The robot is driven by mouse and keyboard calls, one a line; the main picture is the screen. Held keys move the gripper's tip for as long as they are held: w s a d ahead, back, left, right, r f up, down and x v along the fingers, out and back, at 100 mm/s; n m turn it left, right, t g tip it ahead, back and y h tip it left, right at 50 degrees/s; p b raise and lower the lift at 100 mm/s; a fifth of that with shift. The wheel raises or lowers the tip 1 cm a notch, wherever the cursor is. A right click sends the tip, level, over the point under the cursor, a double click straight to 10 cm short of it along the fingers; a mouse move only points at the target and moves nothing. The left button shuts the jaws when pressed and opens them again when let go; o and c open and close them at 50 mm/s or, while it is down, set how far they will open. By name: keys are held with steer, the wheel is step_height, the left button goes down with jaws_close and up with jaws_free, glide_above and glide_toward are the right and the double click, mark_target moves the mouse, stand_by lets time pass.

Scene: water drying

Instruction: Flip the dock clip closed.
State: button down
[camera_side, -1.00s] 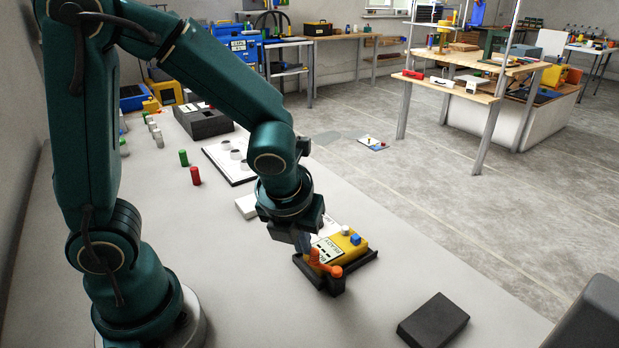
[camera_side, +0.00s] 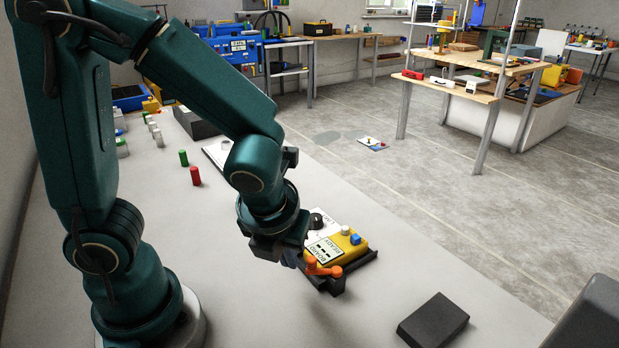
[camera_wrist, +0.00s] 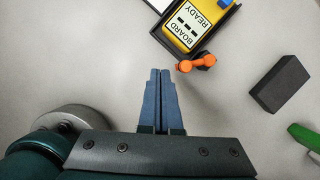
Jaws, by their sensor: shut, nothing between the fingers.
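The yellow unit (camera_side: 350,250), with a white label reading BOARD READY, sits in a black dock (camera_side: 366,262). The orange dock clip (camera_side: 322,268) is at the dock's near end, and its arm looks low and roughly level. It also shows in the wrist view (camera_wrist: 197,63), angled at the dock's near corner. I cannot tell whether it is latched. My gripper (camera_side: 298,262) is just left of the clip. In the wrist view its two blue fingers (camera_wrist: 160,72) are together and empty, with a gap of bare table between them and the clip.
A black block (camera_side: 433,319) lies on the grey table to the right of the dock. Red (camera_side: 195,176) and green (camera_side: 184,158) cylinders stand farther back on the left. The table in front of the dock is clear.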

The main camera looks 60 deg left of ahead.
steer(key=s+r, duration=0.4)
steer(key=r, duration=0.5)
steer(key=shift+s+d, duration=0.15)
steer(key=shift+r, duration=0.1)
steer(key=w+d+n+g, duration=0.1)
steer(key=w+d+n, duration=0.1)
steer(key=d+n, duration=0.2)
steer(key=w+d+n+g+y, duration=0.1)
steer(key=w+d+n, duration=0.2)
steer(key=d, duration=0.4)
steer(key=shift+w+d+n, duration=0.15)
steer(key=shift+w+n, duration=0.1)
steer(key=shift+n, duration=0.25)
